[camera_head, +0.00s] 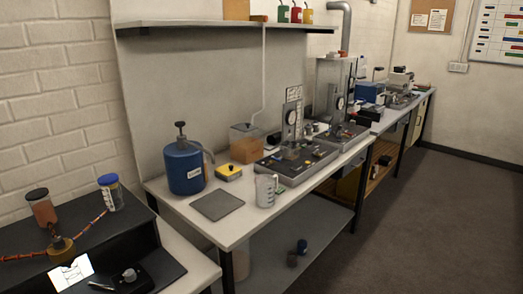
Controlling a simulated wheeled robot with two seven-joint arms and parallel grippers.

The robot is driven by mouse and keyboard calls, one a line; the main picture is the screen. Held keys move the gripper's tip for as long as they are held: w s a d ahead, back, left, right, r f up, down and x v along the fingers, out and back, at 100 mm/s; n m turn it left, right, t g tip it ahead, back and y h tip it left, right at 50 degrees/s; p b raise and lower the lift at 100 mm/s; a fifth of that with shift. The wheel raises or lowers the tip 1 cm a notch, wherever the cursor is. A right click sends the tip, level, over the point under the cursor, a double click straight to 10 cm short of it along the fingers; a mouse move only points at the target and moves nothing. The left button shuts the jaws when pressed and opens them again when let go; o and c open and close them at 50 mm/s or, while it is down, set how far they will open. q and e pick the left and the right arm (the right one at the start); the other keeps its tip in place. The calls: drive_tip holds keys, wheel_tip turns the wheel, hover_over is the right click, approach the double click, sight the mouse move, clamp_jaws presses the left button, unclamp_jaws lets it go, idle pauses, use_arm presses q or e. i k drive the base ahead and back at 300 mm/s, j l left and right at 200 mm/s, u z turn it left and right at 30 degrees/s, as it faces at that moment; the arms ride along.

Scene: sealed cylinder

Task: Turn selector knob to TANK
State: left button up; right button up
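Neither of my grippers is in view. I cannot read the word TANK anywhere, so I cannot tell for sure which part is the selector knob. A small silver knob-like part (130,275) sits on a black block (128,282) at the bottom left, on the black stepped stand (170,262). Which way it points is too small to tell. A brass-coloured round fitting (61,248) with orange-red hoses stands behind it. A jar with reddish contents (41,207) and a blue-capped clear jar (110,193) stand on the stand's upper step.
Dark instrument panels (297,158) stand beyond. A white card (72,273) leans by the fitting. The floor (420,220) at right is clear.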

sight(58, 243)
drive_tip(key=u, duration=1.4)
